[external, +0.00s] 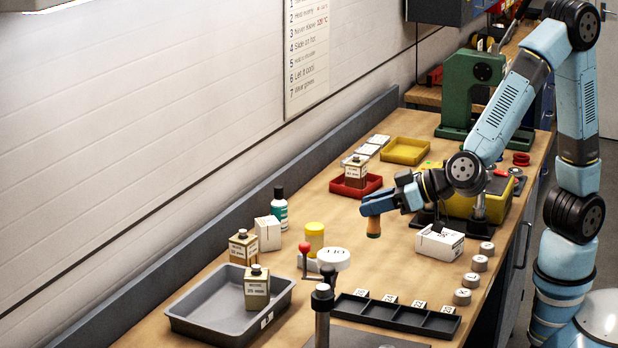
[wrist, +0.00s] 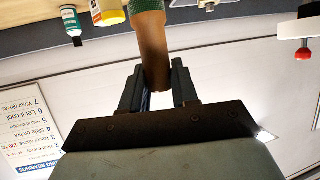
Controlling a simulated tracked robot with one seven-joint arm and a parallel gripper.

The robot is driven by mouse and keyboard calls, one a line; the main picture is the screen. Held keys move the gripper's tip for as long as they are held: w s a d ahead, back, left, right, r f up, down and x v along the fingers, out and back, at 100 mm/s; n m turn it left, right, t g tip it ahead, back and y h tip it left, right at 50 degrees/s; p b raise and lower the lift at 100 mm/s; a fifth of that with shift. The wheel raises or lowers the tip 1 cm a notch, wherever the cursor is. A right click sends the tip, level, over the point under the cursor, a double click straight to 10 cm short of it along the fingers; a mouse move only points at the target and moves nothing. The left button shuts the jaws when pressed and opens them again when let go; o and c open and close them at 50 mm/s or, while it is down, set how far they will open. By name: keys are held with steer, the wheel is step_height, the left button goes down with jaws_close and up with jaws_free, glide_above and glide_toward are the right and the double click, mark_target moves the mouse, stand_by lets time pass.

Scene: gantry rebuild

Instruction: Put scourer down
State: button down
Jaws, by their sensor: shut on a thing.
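The scourer (external: 373,226) has a brown, rounded handle and a green end. My gripper (external: 371,210) is shut on it and holds it upright, green end down, above the bench. In the wrist view the brown handle of the scourer (wrist: 153,52) stands between the two dark fingers of my gripper (wrist: 157,88), and its green end is cut off by the top edge. In the external view my gripper hides the upper part of the handle.
Below and right of my gripper is a white box (external: 440,243). A red tray (external: 340,189) with a tin is behind it, and a yellow tray (external: 405,150) further back. A grey tray (external: 190,322) and a black divided tray (external: 385,314) stand in front. Bare wood lies between.

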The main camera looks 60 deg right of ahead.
steer(key=w+d+m+h, duration=0.25)
steer(key=w+d, duration=0.25)
steer(key=d, duration=0.6)
steer(key=w+d+m+h, duration=0.25)
steer(key=w+d, duration=0.35)
steer(key=d, duration=0.4)
steer(key=w+d+m+h, duration=0.25)
steer(key=w+d, duration=0.25)
steer(key=d, duration=0.6)
steer(key=shift+g+h, duration=0.3)
steer(key=shift+h, duration=0.05)
steer(key=w+f, duration=0.4)
steer(key=w+a+f, duration=0.1)
steer(key=w+f, duration=0.3)
steer(key=w, duration=0.1)
steer(key=w+f, duration=0.4)
steer(key=f, duration=0.1)
steer(key=shift+w+a, duration=0.25)
steer(key=shift+w, duration=0.05)
steer(key=shift+r, duration=0.1)
steer(key=c, duration=0.8)
jaws_free()
steer(key=shift+c, duration=0.2)
